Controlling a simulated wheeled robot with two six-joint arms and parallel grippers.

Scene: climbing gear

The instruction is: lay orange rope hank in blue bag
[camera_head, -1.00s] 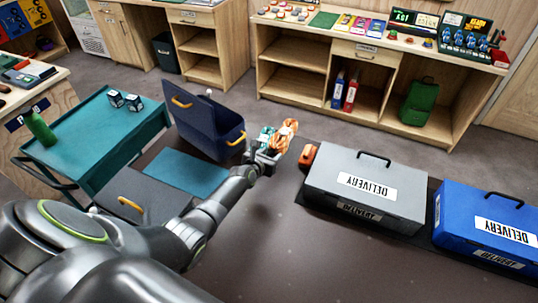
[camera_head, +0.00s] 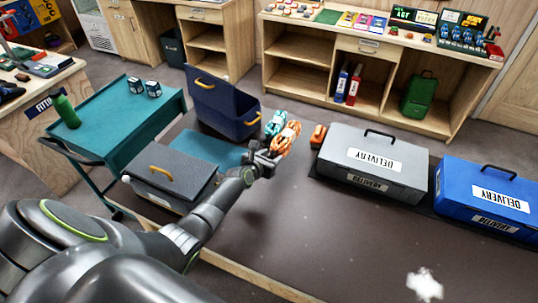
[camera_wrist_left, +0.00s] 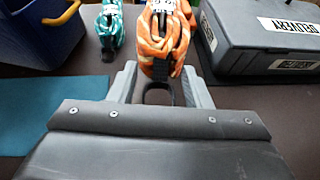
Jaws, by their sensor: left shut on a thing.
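The orange rope hank (camera_head: 285,138), with a dark band, is at the tip of my left gripper (camera_head: 264,160). In the left wrist view, the gripper (camera_wrist_left: 157,92) is shut on the lower, dark-banded end of the hank (camera_wrist_left: 165,38). I cannot tell whether the hank clears the table. My right gripper is out of view.
A teal rope hank (camera_head: 275,121) lies between bag and orange hank. A grey delivery case (camera_head: 400,180), an orange object (camera_head: 318,135) and a blue delivery case (camera_head: 455,205) are to the right. A grey yellow-handled case (camera_head: 170,180) is at left. The table middle is clear.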

